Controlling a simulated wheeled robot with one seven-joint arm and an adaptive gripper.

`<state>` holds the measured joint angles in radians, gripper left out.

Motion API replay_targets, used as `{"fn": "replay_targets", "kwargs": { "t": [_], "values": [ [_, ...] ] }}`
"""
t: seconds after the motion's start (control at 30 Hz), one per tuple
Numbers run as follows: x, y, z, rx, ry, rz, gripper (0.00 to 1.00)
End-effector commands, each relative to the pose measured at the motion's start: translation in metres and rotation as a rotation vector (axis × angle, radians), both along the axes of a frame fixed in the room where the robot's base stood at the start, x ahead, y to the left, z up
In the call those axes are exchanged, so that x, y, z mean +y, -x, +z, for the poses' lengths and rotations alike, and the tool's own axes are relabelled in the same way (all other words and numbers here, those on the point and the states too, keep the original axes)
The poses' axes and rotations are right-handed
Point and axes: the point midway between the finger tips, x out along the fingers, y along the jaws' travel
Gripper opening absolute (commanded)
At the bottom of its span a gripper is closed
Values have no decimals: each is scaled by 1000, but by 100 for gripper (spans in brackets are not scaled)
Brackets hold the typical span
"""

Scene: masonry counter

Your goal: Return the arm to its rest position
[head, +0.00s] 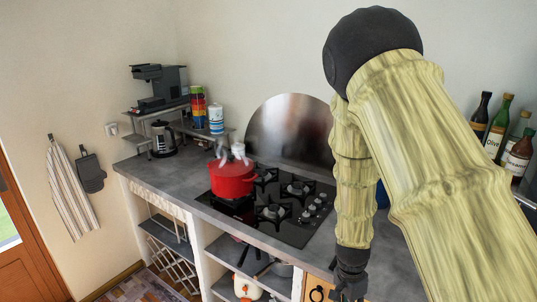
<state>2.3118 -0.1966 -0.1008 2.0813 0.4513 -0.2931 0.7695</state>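My arm (430,150) reaches in from the right, bends at a dark elbow at the top and hangs down in front of the counter. My gripper (349,292) is dark and points down at the bottom edge of the head view, in front of the counter's front edge. Its fingertips are small and partly cut off by the frame, so I cannot tell whether it is open or shut. I see no object clearly in it.
A steaming red pot (232,182) stands on the black gas hob (285,228). The grey counter (160,172) also bears a kettle (163,139) and a shelf with a coffee machine (160,86). Bottles (497,126) stand at right. Open shelves (225,249) lie below.

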Motion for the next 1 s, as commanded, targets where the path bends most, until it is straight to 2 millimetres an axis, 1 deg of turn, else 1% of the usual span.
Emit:
{"fn": "replay_targets", "kwargs": {
  "t": [0.03,0.07,0.17,0.2,0.27,0.3,0.37,0.4,0.47,0.5,0.57,0.6,0.67,0.7,0.8,0.9,1.0],
  "values": [
    [-5,14,-18,11,6,32,40],
    [-8,22,-27,14,10,58,40],
    [-17,57,-65,27,24,165,40],
    [-20,71,-81,32,28,216,40],
    [-25,92,-104,42,30,293,40],
    [-27,106,-120,49,30,345,40],
    [-29,124,-142,59,28,421,40],
    [-30,137,-156,65,24,472,40],
    [-31,156,-176,70,18,548,40],
    [-31,170,-189,74,11,600,40],
    [-29,190,-206,75,-2,676,40],
    [-27,205,-216,76,-12,725,40],
    [-25,226,-229,72,-27,797,40],
    [-22,240,-237,70,-39,843,40],
    [-17,271,-252,56,-65,942,40],
    [-11,294,-261,40,-88,1017,40],
    [-5,308,-264,27,-103,1064,40]
  ]
}}
